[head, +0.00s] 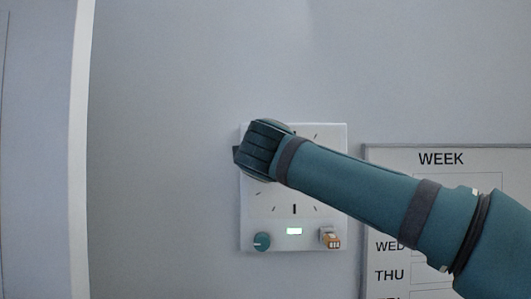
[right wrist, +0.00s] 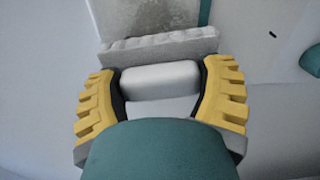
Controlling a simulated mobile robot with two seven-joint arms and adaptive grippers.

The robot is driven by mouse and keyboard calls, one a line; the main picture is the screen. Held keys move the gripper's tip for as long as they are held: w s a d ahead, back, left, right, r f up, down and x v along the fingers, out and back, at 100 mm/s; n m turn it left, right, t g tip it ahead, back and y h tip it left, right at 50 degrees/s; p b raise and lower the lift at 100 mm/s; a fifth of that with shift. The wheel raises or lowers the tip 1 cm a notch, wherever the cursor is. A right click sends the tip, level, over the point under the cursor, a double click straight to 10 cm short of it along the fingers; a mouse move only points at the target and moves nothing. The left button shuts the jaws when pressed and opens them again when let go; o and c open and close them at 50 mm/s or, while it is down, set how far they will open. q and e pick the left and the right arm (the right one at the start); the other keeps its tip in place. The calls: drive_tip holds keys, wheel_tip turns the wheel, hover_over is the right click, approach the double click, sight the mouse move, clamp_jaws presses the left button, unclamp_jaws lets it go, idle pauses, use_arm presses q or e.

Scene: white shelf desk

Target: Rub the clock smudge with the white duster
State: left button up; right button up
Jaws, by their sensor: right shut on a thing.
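The white clock (head: 323,190) is a square panel on the wall in the head view. My right arm crosses it from the right, and my right gripper (head: 262,148) covers the upper left of its face, with the fingertips hidden there. In the right wrist view the yellow-padded right gripper (right wrist: 160,82) is shut on the white duster (right wrist: 160,48), its light block between the fingers and its pale pad beyond. A mottled grey smudge (right wrist: 150,15) lies just past the pad, beside a teal strip. I cannot tell whether the pad touches the face. My left gripper is not in view.
The clock's lower edge has a teal knob (head: 262,241), a small lit display (head: 294,231) and an orange-and-white part (head: 330,238). A WEEK board (head: 440,159) hangs at the right, partly behind my arm. The wall left of the clock is bare up to a white upright (head: 80,150).

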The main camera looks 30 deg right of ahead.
drive_tip(key=shift+w+d, duration=0.35)
drive_tip(key=shift+w, duration=0.2)
drive_tip(key=shift+s+d, duration=1.95)
drive_tip(key=shift+d, duration=1.3)
drive_tip(key=shift+w+a+b, duration=0.2)
drive_tip(key=shift+w+a, duration=0.45)
drive_tip(key=shift+a, duration=0.45)
drive_tip(key=shift+w+a+b, duration=0.15)
drive_tip(key=shift+w+a, duration=0.55)
drive_tip(key=shift+a, duration=0.4)
drive_tip(key=shift+w+a+b, duration=0.2)
drive_tip(key=shift+w+a, duration=0.45)
drive_tip(key=shift+a, duration=0.45)
